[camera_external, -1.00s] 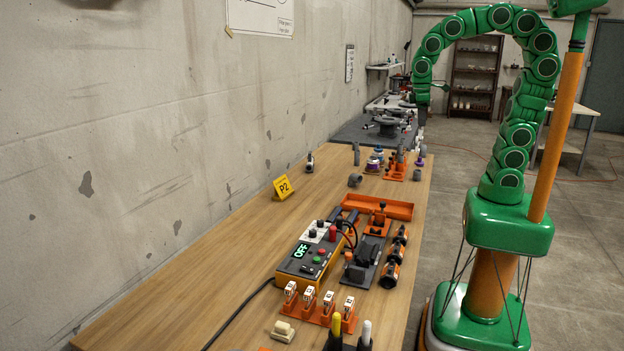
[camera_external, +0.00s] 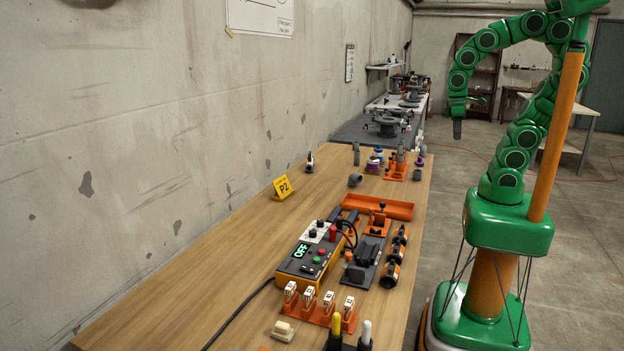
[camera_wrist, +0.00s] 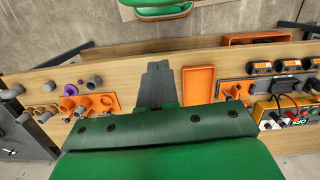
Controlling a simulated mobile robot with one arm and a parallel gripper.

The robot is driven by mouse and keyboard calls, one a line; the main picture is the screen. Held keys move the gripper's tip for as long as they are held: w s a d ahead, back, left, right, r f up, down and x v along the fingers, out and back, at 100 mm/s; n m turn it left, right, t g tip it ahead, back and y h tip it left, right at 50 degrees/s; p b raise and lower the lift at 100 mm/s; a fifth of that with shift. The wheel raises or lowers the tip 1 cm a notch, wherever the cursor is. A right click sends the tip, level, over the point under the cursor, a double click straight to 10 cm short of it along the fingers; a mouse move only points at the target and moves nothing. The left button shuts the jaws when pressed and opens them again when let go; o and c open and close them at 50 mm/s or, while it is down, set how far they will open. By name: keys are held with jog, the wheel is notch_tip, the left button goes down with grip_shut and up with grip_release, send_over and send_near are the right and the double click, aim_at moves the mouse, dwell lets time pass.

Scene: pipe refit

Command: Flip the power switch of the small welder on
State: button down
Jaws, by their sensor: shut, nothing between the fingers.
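The small welder (camera_external: 303,264) is a dark box with a yellow lower edge on the wooden bench. Its display reads OFF in green, and red and green knobs or buttons sit on its top. It also shows at the right edge of the wrist view (camera_wrist: 279,115), partly cut off. Its power switch is too small to make out. My gripper (camera_external: 457,130) is shut and empty, pointing down in the air to the right of the bench's far part, well apart from the welder. In the wrist view my gripper (camera_wrist: 157,68) shows its dark fingers together.
An orange tray (camera_external: 378,207) and black cylinders (camera_external: 394,257) lie close to the welder. A rack with several white-topped pieces (camera_external: 319,311) stands in front of it. Pipe fittings (camera_external: 388,163) stand farther back.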

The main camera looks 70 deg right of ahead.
jog(key=w+a+r+n+t+h, duration=0.1)
jog(key=w+r+n+t, duration=0.3)
jog(key=w, duration=0.9)
jog(key=w+a+r+n+g+h, duration=0.1)
jog(key=w+a+n, duration=0.1)
jog(key=w+a, duration=0.9)
jog(key=w+a+r+n, duration=0.2)
jog(key=w+a, duration=0.7)
jog(key=w, duration=0.4)
jog(key=n+y, duration=0.2)
jog(key=n, duration=0.7)
send_over(303, 271)
jog(key=s, duration=0.2)
notch_tip(303, 271, down, 16)
jog(key=f, duration=0.4)
jog(key=w+f, duration=0.1)
jog(key=f, duration=0.8)
jog(key=shift+w+f, duration=0.15)
jog(key=shift+w, duration=0.1)
